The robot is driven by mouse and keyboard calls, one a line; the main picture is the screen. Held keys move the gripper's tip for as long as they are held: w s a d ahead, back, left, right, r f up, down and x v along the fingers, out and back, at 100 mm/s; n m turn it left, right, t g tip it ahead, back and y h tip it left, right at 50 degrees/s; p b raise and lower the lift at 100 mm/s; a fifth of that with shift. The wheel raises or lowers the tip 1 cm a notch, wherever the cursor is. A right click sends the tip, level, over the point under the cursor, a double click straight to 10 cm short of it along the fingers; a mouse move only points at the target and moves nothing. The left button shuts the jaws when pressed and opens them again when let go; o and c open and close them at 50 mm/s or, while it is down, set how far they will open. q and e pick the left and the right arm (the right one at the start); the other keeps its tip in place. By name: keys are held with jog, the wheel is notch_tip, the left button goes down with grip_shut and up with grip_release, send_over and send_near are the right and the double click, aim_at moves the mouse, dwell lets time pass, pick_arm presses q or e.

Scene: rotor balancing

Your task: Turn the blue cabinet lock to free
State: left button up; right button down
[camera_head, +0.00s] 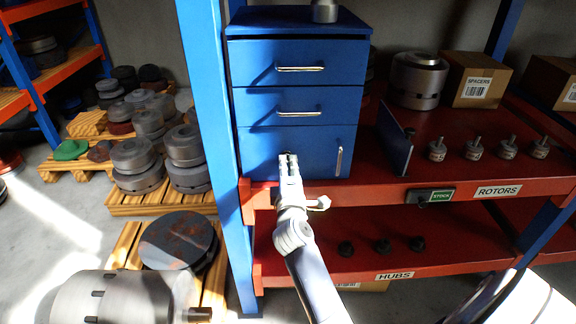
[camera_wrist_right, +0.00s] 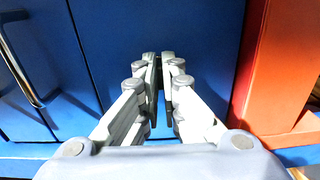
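The blue cabinet (camera_head: 250,105) stands on the red shelf. It has two drawers above a door (camera_head: 315,160) with an upright handle at its right side. My right gripper (camera_head: 289,157) reaches up to the upper middle of the door, fingers pointing at it. In the right wrist view the fingers (camera_wrist_right: 159,62) are close together with a narrow dark gap between them, in front of the blue door (camera_wrist_right: 115,40). A small dark part, the cabinet lock (camera_head: 288,152), shows at the fingertips; the fingers hide most of it, and its turn angle cannot be read. My left gripper is not in view.
A blue panel (camera_head: 394,140) stands upright right of the door. Several small hubs and rotors stand on the shelves, with a SPACERS box (camera_head: 474,80) behind. A blue post (camera_head: 210,110) is close on the left. An orange-red surface (camera_wrist_right: 275,70) borders the right wrist view.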

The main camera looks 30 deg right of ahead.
jog(key=c, duration=1.8)
grip_release()
jog(key=v, duration=0.7)
jog(key=shift+s+a, duration=0.15)
jog(key=shift+s, duration=0.1)
